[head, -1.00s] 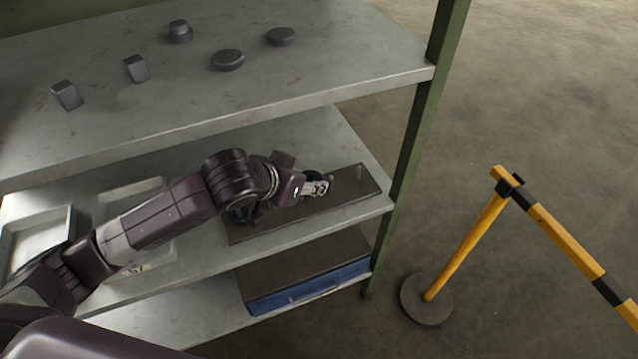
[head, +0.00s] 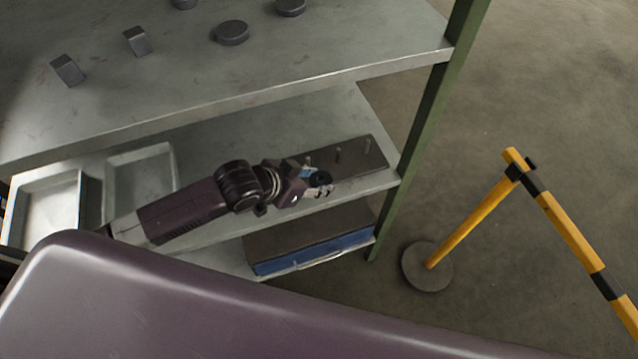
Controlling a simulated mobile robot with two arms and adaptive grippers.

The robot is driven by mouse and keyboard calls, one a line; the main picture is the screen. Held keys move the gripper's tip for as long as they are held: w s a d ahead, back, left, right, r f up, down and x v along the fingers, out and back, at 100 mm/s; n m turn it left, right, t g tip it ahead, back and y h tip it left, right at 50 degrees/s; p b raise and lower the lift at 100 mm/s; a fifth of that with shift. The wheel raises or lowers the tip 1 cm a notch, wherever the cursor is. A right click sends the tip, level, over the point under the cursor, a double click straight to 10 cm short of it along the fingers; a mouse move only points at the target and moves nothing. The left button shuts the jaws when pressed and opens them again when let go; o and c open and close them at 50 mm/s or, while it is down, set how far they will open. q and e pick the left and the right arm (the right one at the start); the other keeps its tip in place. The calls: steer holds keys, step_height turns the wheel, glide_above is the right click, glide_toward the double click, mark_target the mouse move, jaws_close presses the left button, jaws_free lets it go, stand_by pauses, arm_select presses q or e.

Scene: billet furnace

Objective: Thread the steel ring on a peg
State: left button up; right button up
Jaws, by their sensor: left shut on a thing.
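The peg board (head: 357,163) is a dark flat plate on the middle shelf. Short upright pegs stand on it: one at the right (head: 367,145), one in the middle (head: 338,155) and one at the left (head: 308,161), close behind my gripper. My left gripper (head: 322,188) is shut on the dark steel ring (head: 321,178) at the board's front edge. The ring appears apart from the pegs, in front of the left and middle ones. Its hole and exact height are too small to tell. My right gripper is not in view.
The upper shelf (head: 290,75) overhangs behind, with dark discs (head: 232,33) and blocks (head: 68,70) on it. Pale trays (head: 140,160) lie left. A green post (head: 430,120) stands right of the board. A blue case (head: 315,252) lies below. A yellow-black barrier (head: 470,228) stands right.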

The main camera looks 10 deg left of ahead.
arm_select(q)
steer(key=shift+w+a, duration=0.25)
steer(key=shift+w, duration=0.2)
steer(key=shift+w+a+b, duration=0.45)
steer(key=shift+w+b, duration=0.25)
steer(key=shift+w+a+f+b, duration=0.45)
steer(key=shift+w+a+b, duration=0.25)
steer(key=shift+w+b, duration=0.35)
steer(key=shift+w+a+f+b, duration=0.4)
steer(key=shift+w+a+b, duration=0.3)
steer(key=shift+w+b, duration=0.25)
steer(key=shift+w+a+f+b, duration=0.45)
steer(key=shift+w+a+b, duration=0.25)
steer(key=shift+w+b, duration=0.35)
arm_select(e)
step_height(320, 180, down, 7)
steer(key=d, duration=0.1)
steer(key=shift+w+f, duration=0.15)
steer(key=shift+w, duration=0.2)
arm_select(q)
steer(key=o, duration=1.6)
steer(key=shift+c, duration=0.2)
